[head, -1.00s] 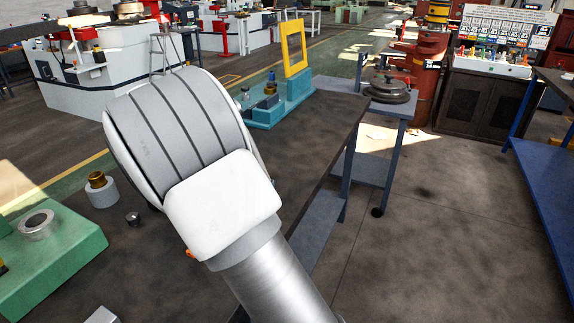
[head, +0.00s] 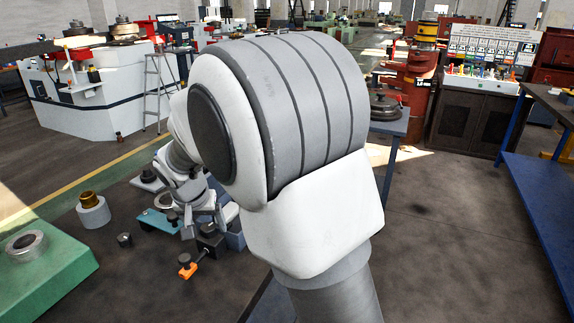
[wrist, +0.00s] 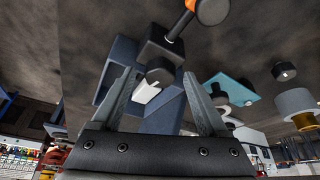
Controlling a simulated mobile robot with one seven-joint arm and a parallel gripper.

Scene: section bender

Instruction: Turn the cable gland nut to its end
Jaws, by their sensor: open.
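My gripper (wrist: 157,73) is open, with its two grey fingers spread apart in the wrist view. Between and beyond the fingers is a dark block (wrist: 152,50) with a dark rounded part (wrist: 160,70) facing me. A short white bar (wrist: 146,92) sticks out below that part. I cannot tell surely which part is the cable gland nut. The fingers do not visibly grip anything. In the head view the dark block (head: 211,241) is beside my wrist, partly hidden by my arm. An orange piece with a black knob (head: 186,266) projects from the block.
A teal plate (head: 158,219) lies left of my wrist. A white cylinder with a brass top (head: 93,211) and a small dark cylinder (head: 125,240) stand farther left. A green block (head: 45,275) carries a metal ring (head: 26,245). A blue-framed table (head: 550,200) is at right.

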